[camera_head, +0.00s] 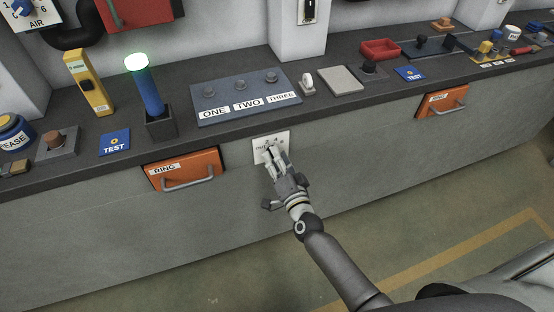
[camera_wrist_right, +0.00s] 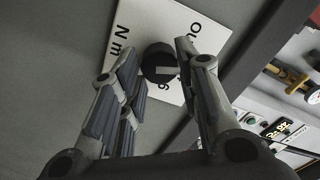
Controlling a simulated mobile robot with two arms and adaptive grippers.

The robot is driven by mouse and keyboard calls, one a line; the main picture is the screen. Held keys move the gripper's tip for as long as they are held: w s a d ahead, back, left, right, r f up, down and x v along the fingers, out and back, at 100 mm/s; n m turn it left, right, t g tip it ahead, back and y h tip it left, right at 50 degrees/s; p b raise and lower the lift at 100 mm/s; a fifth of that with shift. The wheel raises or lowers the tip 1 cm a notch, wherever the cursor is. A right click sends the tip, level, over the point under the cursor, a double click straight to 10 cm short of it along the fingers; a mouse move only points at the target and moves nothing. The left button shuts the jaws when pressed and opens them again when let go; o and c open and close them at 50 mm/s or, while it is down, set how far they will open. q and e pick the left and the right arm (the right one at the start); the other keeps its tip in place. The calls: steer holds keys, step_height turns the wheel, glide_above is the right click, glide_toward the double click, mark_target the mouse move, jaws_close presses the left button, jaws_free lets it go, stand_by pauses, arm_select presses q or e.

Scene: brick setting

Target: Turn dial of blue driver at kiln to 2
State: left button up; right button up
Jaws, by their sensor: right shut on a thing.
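A white plate (camera_head: 262,146) is on the grey front of the bench, just under the counter edge. In the right wrist view the plate (camera_wrist_right: 150,25) shows the letters "N m" and some numbers around a black dial (camera_wrist_right: 160,64) with a light pointer mark. My right gripper (camera_head: 272,157) reaches up to this plate and hides much of the dial in the head view. Its fingers (camera_wrist_right: 158,52) are shut on the dial, one on each side. A blue upright cylinder (camera_head: 149,92) with a lit green top stands in a dark holder on the counter. My left gripper is not in view.
Orange drawers marked "RING" are left (camera_head: 187,168) and right (camera_head: 441,100) of the plate. Above it lies a grey panel (camera_head: 220,115) labelled ONE, TWO, THREE. A yellow device (camera_head: 88,82) stands at left, a red tray (camera_head: 380,49) at right. The floor in front is clear.

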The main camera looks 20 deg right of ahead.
stand_by(0.3)
steer(key=o, duration=1)
steer(key=s, duration=1.2)
steer(key=shift+d, duration=0.2)
